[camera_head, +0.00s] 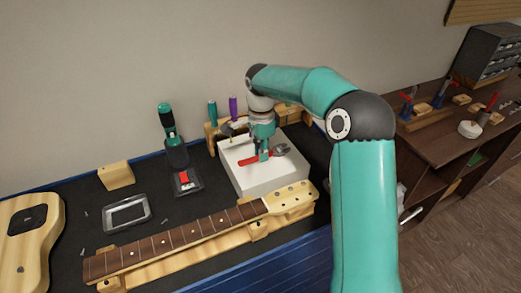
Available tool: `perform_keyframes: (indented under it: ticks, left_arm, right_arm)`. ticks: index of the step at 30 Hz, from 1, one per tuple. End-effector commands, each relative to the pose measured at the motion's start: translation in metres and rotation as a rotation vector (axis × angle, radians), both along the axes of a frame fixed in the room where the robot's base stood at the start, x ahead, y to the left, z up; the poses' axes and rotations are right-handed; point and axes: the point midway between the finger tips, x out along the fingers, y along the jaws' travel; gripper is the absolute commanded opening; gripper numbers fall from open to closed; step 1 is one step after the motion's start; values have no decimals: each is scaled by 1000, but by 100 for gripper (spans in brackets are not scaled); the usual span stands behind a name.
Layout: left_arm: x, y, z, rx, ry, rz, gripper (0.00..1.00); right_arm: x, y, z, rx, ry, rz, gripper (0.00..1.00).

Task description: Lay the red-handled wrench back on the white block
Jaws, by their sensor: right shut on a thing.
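The white block (270,183) stands on the dark bench mat behind the guitar neck. The red-handled wrench (281,150) is over the top of the block, with its grey metal head to the right and a bit of red handle to the left. My right gripper (264,155) points down over the block and is shut on the wrench, hiding its middle. I cannot tell whether the wrench touches the block's top. My left gripper is not in view.
A guitar neck (190,235) lies in front of the block on wooden supports. A tool rack (213,131) stands behind.

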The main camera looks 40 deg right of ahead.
Motion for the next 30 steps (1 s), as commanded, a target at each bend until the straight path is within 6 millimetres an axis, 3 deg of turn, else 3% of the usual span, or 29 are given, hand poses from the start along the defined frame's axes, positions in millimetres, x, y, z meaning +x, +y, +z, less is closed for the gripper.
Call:
perform_keyframes:
  ticks: [9, 10, 15, 25, 30]
  left_arm:
    - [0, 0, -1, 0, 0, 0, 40]
    - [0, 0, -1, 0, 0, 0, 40]
    - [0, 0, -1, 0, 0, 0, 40]
    - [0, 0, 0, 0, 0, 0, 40]
    - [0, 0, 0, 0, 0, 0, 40]
  right_arm:
    - [0, 0, -1, 0, -1, 0, 0]
    - [0, 0, -1, 0, -1, 0, 21]
    - [0, 0, -1, 0, -1, 0, 47]
    - [0, 0, 0, 0, -1, 0, 47]
    - [1, 0, 16, -1, -4, 0, 47]
